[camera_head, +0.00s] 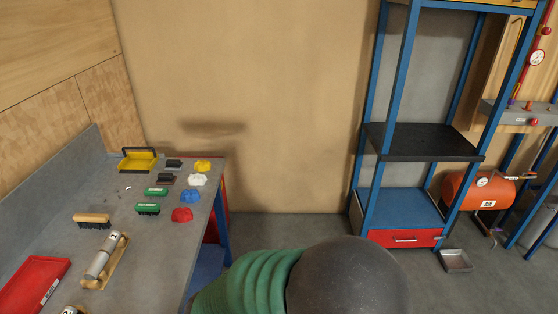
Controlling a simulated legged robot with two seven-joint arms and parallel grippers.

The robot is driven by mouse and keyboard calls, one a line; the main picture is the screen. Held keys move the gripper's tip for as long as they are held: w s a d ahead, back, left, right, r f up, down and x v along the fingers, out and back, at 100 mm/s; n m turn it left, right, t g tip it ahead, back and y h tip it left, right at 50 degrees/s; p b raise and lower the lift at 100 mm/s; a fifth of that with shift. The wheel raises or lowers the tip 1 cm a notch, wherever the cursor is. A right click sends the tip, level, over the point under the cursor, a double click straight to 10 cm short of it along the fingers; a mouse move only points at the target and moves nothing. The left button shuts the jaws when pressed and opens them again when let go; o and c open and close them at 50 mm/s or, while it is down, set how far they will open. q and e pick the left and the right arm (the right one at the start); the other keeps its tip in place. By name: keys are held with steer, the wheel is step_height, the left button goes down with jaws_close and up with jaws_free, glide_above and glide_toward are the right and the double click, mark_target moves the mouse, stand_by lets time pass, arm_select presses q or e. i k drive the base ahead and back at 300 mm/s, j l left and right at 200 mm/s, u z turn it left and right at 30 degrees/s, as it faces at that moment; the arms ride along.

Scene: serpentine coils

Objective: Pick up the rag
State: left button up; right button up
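Several small crumpled cloth-like pieces lie in a row along the right edge of the grey workbench (150,262). They are a yellow one (203,166), a white one (197,180), a blue one (190,196) and a red one (182,215). They look like rags, and I cannot tell which one is meant. Neither of my grippers shows in the head view.
Brushes, a yellow tray (138,153) and a red tray (32,286) share the bench. A green ribbed form (250,285) and a dark rounded form (346,280), unidentified, fill the bottom middle. A blue-framed shelf (422,142) stands right.

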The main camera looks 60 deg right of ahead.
mark_target(201, 166)
steer(key=l+z, duration=0.1)
steer(key=z, duration=1.2)
